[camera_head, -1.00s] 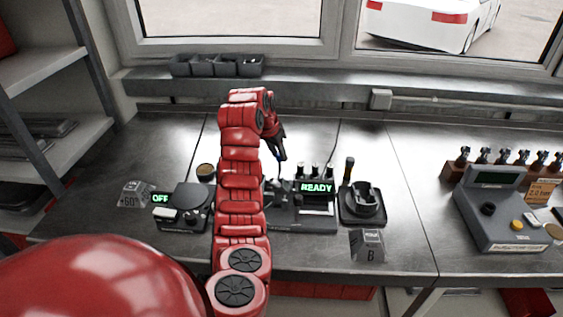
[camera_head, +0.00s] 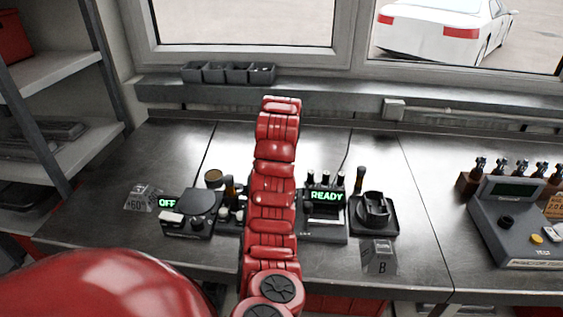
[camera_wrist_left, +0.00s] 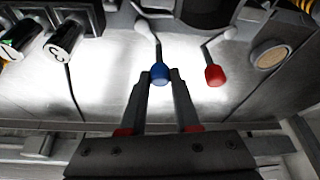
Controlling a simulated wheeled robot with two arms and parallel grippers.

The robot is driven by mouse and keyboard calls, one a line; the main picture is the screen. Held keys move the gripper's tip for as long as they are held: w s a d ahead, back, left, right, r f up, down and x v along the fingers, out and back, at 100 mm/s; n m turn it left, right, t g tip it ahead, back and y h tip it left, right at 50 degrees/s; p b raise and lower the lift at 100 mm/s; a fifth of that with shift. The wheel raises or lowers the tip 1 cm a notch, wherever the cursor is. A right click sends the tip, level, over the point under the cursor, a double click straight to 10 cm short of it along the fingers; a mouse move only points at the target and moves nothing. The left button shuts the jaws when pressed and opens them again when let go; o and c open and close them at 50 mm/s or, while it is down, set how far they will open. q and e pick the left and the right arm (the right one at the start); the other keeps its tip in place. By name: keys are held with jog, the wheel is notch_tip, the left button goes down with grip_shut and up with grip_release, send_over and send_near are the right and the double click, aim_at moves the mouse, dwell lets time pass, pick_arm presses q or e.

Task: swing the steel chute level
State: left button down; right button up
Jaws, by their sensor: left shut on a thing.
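In the left wrist view my left gripper (camera_wrist_left: 161,84) is shut on a blue knob (camera_wrist_left: 159,72) at the end of a thin bent metal rod. A second rod with a red knob (camera_wrist_left: 214,75) stands to its right, apart from the fingers. A dark grey rounded part (camera_wrist_left: 206,12) lies between the rods at the top edge; I cannot tell whether it is the steel chute. In the head view my left arm hides the gripper and both knobs. My right gripper is in neither view.
A device reading READY (camera_head: 326,197) stands right of my left arm, beside a black cup-shaped holder (camera_head: 374,211). A device reading OFF (camera_head: 188,212) stands to the left. A grey console (camera_head: 517,222) is at far right. Bench space (camera_head: 420,170) before it is clear.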

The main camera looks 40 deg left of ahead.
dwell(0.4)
pick_arm(q)
jog(key=c, duration=0.6)
grip_release()
jog(key=shift+c, duration=0.2)
jog(key=p+v, duration=0.3)
jog(key=v, duration=1.4)
jog(key=shift+d, duration=0.2)
jog(key=shift+s, duration=0.15)
